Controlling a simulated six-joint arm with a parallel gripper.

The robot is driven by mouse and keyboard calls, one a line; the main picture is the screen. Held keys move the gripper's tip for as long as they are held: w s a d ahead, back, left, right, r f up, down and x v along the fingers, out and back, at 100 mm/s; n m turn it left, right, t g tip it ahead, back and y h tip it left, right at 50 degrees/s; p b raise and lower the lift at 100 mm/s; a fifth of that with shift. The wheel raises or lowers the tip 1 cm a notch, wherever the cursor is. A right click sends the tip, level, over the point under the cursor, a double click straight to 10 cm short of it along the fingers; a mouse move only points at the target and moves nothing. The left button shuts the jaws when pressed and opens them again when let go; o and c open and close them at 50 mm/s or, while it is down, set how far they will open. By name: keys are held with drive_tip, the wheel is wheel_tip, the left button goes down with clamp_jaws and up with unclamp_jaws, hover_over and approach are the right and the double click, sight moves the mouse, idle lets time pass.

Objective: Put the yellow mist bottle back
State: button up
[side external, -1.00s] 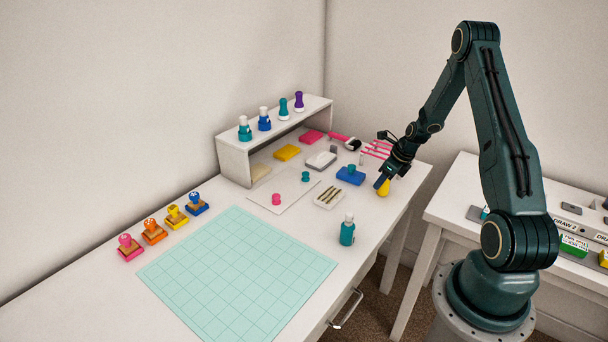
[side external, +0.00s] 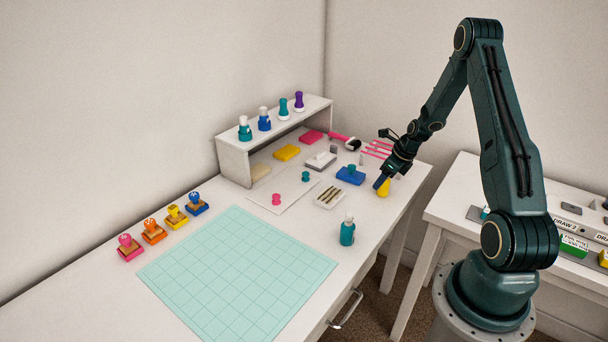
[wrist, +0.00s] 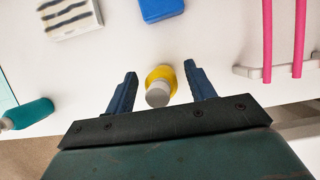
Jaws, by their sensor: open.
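The yellow mist bottle (side external: 384,189) stands near the right edge of the white desk, partly hidden behind my gripper in the side view. In the wrist view the yellow bottle (wrist: 166,76) shows its pale grey cap and sits between my two fingers. My gripper (wrist: 159,78) is open, with a finger on each side of the bottle and a visible gap on both sides. In the side view my gripper (side external: 381,182) is low over the desk at the bottle.
A white shelf (side external: 235,155) at the back holds several bottles on top. A teal bottle (side external: 347,231) stands near the front edge. A blue block (side external: 350,176) lies left of my gripper. Pink rods on a rack (wrist: 283,45) are to the right in the wrist view.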

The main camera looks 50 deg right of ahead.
drive_tip(key=v, duration=1.1)
drive_tip(key=shift+s, duration=0.1)
idle(0.4)
drive_tip(key=w+a+r+n, duration=0.1)
drive_tip(key=a+r+n, duration=0.75)
drive_tip(key=a, duration=0.25)
drive_tip(key=a+r+n, duration=0.8)
drive_tip(key=a+n, duration=0.2)
drive_tip(key=a, duration=0.1)
drive_tip(key=s+a+r+n, duration=0.2)
drive_tip(key=s+a+n, duration=0.4)
drive_tip(key=s+n, duration=0.1)
drive_tip(key=s+a+r+n+t, duration=0.1)
drive_tip(key=s+a+r+n, duration=0.2)
drive_tip(key=s+a+n, duration=0.3)
drive_tip(key=a+n, duration=0.1)
drive_tip(key=n, duration=0.3)
drive_tip(key=shift+s+a, duration=0.2)
drive_tip(key=shift+s, duration=0.2)
